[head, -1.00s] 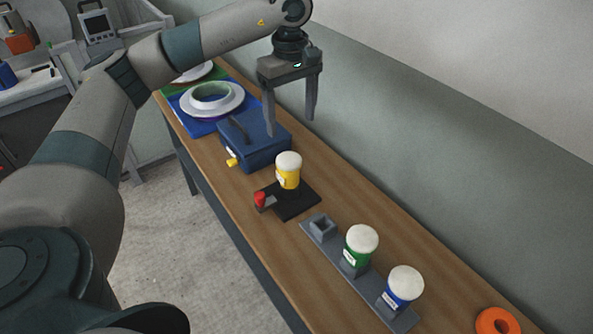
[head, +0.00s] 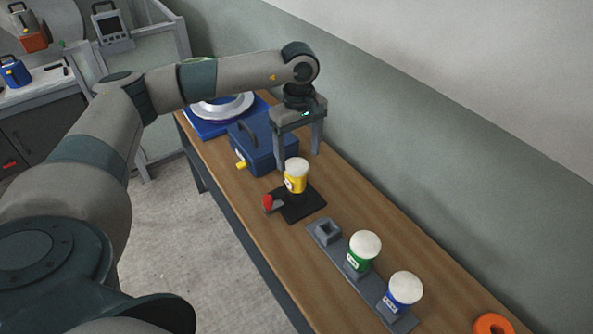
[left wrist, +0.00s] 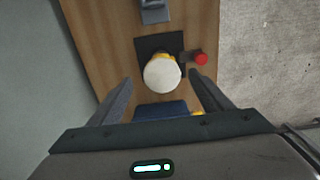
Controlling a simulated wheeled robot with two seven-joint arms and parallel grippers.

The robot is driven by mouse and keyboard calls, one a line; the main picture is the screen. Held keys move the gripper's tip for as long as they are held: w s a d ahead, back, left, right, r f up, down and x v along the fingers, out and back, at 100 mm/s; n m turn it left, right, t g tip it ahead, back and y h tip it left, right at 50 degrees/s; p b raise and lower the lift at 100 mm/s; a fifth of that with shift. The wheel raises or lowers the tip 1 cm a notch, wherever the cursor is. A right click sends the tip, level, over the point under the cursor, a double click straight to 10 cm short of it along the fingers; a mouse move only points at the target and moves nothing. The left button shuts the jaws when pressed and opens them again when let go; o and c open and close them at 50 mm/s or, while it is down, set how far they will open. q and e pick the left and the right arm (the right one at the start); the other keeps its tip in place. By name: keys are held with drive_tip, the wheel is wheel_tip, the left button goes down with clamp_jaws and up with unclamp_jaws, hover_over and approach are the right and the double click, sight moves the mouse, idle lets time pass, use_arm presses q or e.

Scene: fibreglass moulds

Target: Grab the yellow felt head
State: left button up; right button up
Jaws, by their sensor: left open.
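The yellow felt head (head: 296,181) is a yellow cup-shaped body with a white domed top. It stands upright on a black base plate (head: 301,207) with a red-knobbed handle on the wooden bench. In the left wrist view its round white top (left wrist: 162,75) shows from above, just beyond the fingertips. My left gripper (head: 299,161) is open and empty, pointing down. In the head view its fingers are behind and above the felt head. In the left wrist view the fingers (left wrist: 162,85) are spread on both sides, apart from it. My right gripper is not in view.
A grey rack (head: 327,231) holds a green felt head (head: 364,251) and a blue felt head (head: 403,290), with one empty socket. A blue box (head: 262,146) stands close behind the black plate. An orange ring (head: 492,325) lies at the bench's near end. A wall runs along the right.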

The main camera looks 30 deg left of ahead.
sight(297, 164)
use_arm(q)
wheel_tip(297, 164, down, 2)
drive_tip(key=shift+f+p, duration=0.2)
drive_tip(key=shift+p, duration=0.25)
drive_tip(key=shift+f, duration=0.55)
drive_tip(key=shift+a+f+p, duration=0.15)
drive_tip(key=shift+f+p, duration=0.4)
drive_tip(key=shift+p, duration=0.3)
wheel_tip(297, 164, down, 4)
drive_tip(key=shift+s+a+r+p, duration=0.1)
drive_tip(key=shift+r+p, duration=0.1)
drive_tip(key=shift+p, duration=0.9)
drive_tip(key=shift+f, duration=0.3)
